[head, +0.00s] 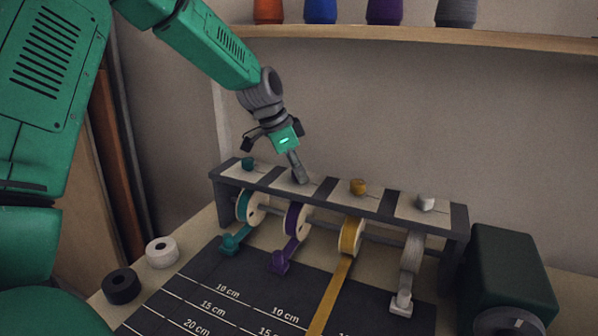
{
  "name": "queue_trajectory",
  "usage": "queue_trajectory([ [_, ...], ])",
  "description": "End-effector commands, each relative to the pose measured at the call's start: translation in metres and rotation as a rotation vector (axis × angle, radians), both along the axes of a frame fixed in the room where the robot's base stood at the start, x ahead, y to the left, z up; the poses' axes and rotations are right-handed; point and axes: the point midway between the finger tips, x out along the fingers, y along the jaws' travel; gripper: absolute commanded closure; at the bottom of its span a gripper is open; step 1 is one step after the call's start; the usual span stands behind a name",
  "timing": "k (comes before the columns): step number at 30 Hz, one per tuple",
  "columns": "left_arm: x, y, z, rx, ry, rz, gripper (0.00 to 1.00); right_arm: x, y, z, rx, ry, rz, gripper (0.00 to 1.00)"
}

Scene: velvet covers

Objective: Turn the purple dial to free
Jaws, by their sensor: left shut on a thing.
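A dark rack holds a row of dials on pale panels, with ribbon spools on a rod below. My left gripper (297,174) comes down from above onto the second panel (276,178), above the purple spool (295,218). Its fingers are shut at the spot of the purple dial, which they hide, so I cannot tell its setting. A short purple ribbon runs from the spool to a purple clip (280,262). My right gripper is not in view.
Teal (248,163), yellow (358,187) and white (425,203) dials stand on the neighbouring panels. The yellow ribbon (330,298) runs out over a marked dark mat (215,268). A dark green box (508,268) stands right. White (162,252) and black (121,286) rolls lie left.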

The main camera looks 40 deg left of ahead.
Motion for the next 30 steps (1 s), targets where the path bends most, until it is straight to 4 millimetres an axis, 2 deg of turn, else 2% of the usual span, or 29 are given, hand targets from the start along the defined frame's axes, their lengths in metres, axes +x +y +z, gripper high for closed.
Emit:
queue_trajectory([
  [1,-0.001,0.005,-0.002,0.009,0.002,0.007,0.99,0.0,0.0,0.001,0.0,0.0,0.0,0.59],
  [11,-0.002,0.003,0.0,0.008,0.007,0.124,0.99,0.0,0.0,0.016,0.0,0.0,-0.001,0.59],
  [30,-0.003,0.003,0.001,0.012,0.009,0.706,0.99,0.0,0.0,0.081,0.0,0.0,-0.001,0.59],
])
